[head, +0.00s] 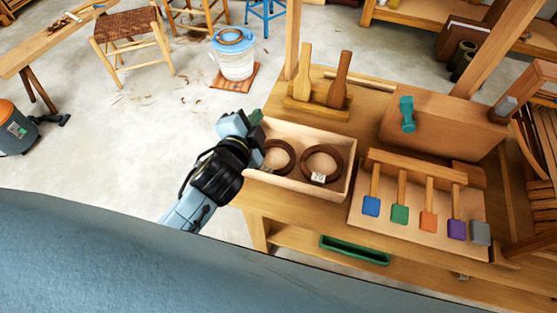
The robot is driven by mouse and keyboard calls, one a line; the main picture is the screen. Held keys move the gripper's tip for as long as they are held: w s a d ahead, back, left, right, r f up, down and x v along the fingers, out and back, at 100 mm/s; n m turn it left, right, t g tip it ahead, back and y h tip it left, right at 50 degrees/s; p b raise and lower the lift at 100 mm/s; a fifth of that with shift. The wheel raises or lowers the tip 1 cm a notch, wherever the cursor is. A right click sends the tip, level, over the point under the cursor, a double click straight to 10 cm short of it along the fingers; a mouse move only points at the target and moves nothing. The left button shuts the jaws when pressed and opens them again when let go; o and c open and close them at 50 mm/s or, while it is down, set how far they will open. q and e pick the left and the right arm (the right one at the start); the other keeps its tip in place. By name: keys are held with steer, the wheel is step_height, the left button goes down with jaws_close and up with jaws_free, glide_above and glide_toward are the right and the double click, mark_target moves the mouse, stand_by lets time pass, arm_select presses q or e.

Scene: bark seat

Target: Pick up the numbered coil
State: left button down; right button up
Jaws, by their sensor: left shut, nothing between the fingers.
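A pale wooden tray (348,178) on the workbench holds two brown coils. The right coil (338,161) has a small white tag with dark figures on its near edge; the figures are too small to read surely. My left gripper (252,125) is at the tray's left end, shut and empty, apart from the tagged coil. My right gripper is not in view.
Two wooden paddles (339,80) stand in a block behind the tray. Right of it is a rack of tools with coloured ends (400,213). A wooden box (450,125) with a teal clamp (407,114) stands behind.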

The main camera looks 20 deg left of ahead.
arm_select(q)
steer(key=w+d+r+m+t+h, duration=0.35)
steer(key=d+r+m+h, duration=0.75)
steer(key=m, duration=0.5)
steer(key=s+d+m+g+h, duration=0.2)
steer(key=d+m+g+h, duration=0.55)
steer(key=m, duration=0.55)
steer(key=m+g+y, duration=1.1)
steer(key=m+y, duration=0.8)
steer(key=m, duration=0.2)
glide_toward(279, 168)
steer(key=w+a+r, duration=0.3)
steer(key=a, duration=0.1)
steer(key=f, duration=0.6)
steer(key=f+b, duration=0.1)
steer(key=f, duration=0.2)
steer(key=shift+s+d+f, duration=0.3)
steer(key=shift+s+f, duration=0.05)
steer(key=shift+f, duration=0.05)
steer(key=s+d, duration=0.1)
steer(key=s+d+p, duration=0.1)
steer(key=shift+s+d+r, duration=0.1)
steer(key=shift+d, duration=0.15)
steer(key=shift+s+d, duration=0.15)
steer(key=shift+d, duration=0.1)
